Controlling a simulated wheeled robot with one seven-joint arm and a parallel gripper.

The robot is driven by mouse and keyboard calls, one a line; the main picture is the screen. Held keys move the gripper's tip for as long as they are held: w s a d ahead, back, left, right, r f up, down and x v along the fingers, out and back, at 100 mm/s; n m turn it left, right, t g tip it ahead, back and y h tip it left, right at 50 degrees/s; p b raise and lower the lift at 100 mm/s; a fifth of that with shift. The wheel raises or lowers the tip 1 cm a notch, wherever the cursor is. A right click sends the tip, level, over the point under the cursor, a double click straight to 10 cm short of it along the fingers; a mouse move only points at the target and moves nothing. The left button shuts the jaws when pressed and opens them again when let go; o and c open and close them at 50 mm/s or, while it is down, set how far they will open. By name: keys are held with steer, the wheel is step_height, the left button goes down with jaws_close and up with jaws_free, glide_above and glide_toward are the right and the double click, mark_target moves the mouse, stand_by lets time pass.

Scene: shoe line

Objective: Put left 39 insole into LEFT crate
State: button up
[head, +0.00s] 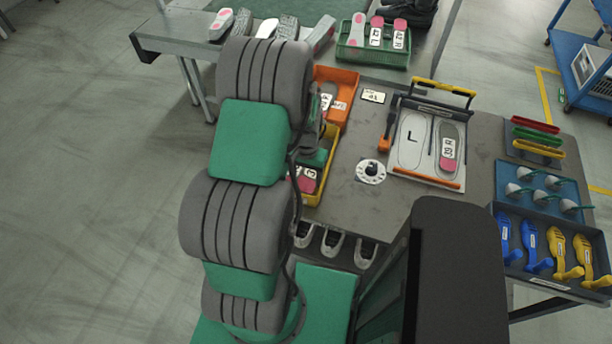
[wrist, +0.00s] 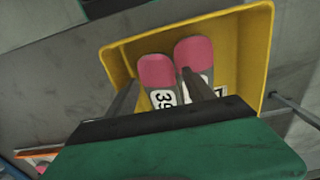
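A yellow crate (wrist: 262,45) holds two grey insoles with pink heels, side by side. The left one in the wrist view, an insole (wrist: 157,72) with a "39" label, lies between my fingers. The other insole (wrist: 194,52) has its label mostly hidden by a finger. My gripper (wrist: 162,92) is open above them, one finger left of the "39" insole and one over the gap to its right. Whether the fingers touch it I cannot tell. In the head view the yellow crate (head: 328,182) is partly behind my arm. No crate marked LEFT is legible.
An orange crate (head: 352,82) with labelled insoles stands behind the yellow one. A fixture (head: 430,172) has an empty L outline and an insole (head: 448,148) on its right side. A green crate (head: 400,60) with insoles stands at the back. Bare table lies around the dial (head: 371,171).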

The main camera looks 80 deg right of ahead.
step_height(320, 180, up, 13)
steer(key=b, duration=0.1)
steer(key=w+a+r+n, duration=0.3)
steer(key=w+a, duration=0.1)
steer(key=w, duration=0.3)
steer(key=w+a+r+n+t+h, duration=0.1)
steer(key=w+a+r+n, duration=0.15)
steer(key=w+a, duration=0.4)
steer(key=w+a+r+n, duration=0.3)
steer(key=w, duration=0.6)
steer(key=w+a+r+n+t, duration=0.1)
steer(key=a+n, duration=0.4)
steer(key=a, duration=0.9)
steer(key=w+a+r+n+t+y, duration=0.1)
steer(key=w+a+r+n, duration=0.3)
steer(key=a, duration=0.9)
steer(key=shift+a+n+t, duration=0.35)
steer(key=shift+n+t, duration=0.15)
steer(key=shift+n, duration=0.35)
steer(key=shift+d, duration=0.1)
